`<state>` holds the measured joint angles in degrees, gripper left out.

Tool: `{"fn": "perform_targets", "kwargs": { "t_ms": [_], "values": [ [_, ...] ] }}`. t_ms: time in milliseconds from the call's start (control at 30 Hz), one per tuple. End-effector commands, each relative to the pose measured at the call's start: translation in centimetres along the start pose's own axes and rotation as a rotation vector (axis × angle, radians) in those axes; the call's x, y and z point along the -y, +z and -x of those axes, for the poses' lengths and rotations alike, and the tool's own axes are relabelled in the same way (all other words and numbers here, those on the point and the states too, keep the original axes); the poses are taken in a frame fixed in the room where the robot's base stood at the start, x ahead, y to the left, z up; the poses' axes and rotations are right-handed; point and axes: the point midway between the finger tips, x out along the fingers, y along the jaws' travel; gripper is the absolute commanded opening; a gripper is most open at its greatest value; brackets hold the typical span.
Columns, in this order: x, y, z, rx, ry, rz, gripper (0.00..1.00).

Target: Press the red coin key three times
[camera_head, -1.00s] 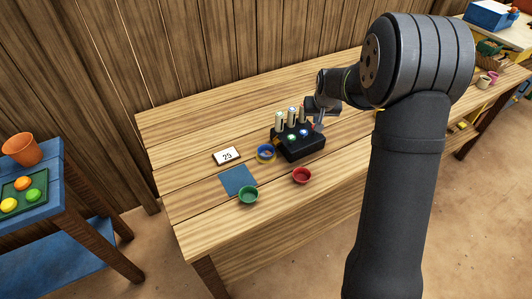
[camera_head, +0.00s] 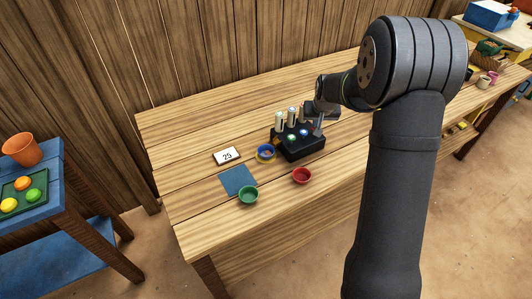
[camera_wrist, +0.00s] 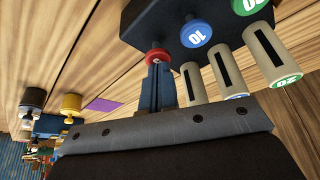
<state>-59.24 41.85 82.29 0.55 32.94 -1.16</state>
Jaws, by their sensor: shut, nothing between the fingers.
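The black coin box (camera_head: 303,151) stands on the wooden table with round keys on top and upright pale tubes behind them. In the wrist view the red coin key (camera_wrist: 157,54) sits at the end of my fingers, beside the blue key marked 10 (camera_wrist: 196,34) and a green key (camera_wrist: 247,5). My gripper (camera_wrist: 158,66) is shut and empty, its tips at the red key and partly covering it. I cannot tell whether they touch or press it. In the head view my gripper (camera_head: 319,130) is at the box's right end, and the red key is not clearly visible.
Pale slotted tubes (camera_wrist: 228,75) stand close beside my fingers. A blue bowl (camera_head: 265,154), red bowl (camera_head: 302,176), green bowl (camera_head: 248,195), blue mat (camera_head: 238,180) and card reading 29 (camera_head: 227,156) lie left and in front of the box. The table's far left is clear.

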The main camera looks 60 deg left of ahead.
Motion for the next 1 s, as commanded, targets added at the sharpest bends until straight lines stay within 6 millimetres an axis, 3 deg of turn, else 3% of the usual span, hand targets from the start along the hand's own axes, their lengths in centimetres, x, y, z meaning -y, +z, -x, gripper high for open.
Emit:
{"fn": "perform_targets", "kwargs": {
  "t_ms": [433,800,1000],
  "values": [
    [0.0,0.3,-0.6,0.000,0.000,0.000,0.00],
    [0.0,-0.6,1.5,0.000,0.000,0.000,0.00],
    [0.0,-0.6,1.5,0.001,0.000,0.000,0.00]
  ]
}}
